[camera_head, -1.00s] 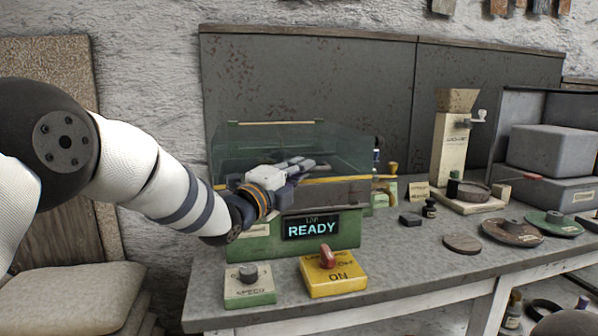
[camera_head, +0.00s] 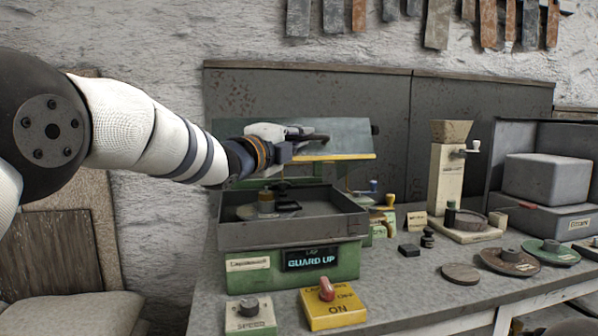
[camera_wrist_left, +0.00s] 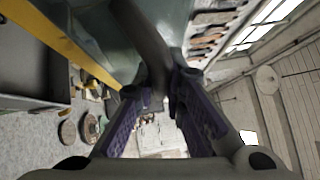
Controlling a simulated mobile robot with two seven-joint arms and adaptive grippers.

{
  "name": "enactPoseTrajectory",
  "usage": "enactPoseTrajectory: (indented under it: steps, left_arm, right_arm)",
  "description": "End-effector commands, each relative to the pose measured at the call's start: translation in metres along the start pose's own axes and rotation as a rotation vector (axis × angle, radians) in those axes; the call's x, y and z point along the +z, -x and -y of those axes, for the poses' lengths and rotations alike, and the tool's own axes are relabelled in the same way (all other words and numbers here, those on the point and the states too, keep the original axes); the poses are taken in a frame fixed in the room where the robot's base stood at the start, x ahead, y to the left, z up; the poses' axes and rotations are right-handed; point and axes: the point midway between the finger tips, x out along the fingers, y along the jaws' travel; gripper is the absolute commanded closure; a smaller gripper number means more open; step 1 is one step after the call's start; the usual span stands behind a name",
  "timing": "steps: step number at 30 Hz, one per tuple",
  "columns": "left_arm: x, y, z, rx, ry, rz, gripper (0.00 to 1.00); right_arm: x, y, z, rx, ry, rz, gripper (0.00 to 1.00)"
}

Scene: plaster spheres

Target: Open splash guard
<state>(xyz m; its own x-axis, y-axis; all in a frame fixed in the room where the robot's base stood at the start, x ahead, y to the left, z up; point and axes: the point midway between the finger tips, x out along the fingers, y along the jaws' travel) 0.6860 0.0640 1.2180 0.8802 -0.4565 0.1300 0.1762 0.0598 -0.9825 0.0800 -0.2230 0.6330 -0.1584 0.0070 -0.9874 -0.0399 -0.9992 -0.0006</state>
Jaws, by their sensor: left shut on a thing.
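The splash guard (camera_head: 352,138) is a clear greenish panel with a yellow lower edge (camera_head: 345,157). It is tilted up above the green lapping machine (camera_head: 345,262), whose display (camera_head: 311,259) reads "GUARD UP". The grey basin (camera_head: 290,233) beneath is uncovered. My left gripper (camera_head: 308,138) is at the front of the raised guard, shut on its dark handle. In the left wrist view the handle (camera_wrist_left: 145,40) runs between the fingers (camera_wrist_left: 162,88), and the yellow edge (camera_wrist_left: 55,40) shows at left. My right gripper is out of view.
A grey speed box (camera_head: 250,314) and a yellow box with a red switch (camera_head: 333,309) stand before the machine. Discs (camera_head: 508,261) and a hopper stand (camera_head: 447,180) are to the right. A dark board (camera_head: 480,130) stands behind the bench.

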Motion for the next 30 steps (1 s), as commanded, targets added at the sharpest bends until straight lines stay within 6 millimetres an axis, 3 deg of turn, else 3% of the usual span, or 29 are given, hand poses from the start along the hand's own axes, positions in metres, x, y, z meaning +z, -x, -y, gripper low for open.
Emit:
enactPoseTrajectory:
  steps: [12, 29, 30]
  left_arm:
    - [0.022, -0.023, 0.048, 0.001, -0.002, -0.001, 1.0]
    - [0.025, -0.026, 0.058, 0.0, 0.0, -0.002, 1.0]
    - [0.025, -0.026, 0.058, 0.0, 0.0, -0.002, 0.81]
  right_arm:
    - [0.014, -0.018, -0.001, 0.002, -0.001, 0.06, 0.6]
    - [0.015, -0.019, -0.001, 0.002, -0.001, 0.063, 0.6]
    - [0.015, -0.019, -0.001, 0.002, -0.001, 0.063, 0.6]
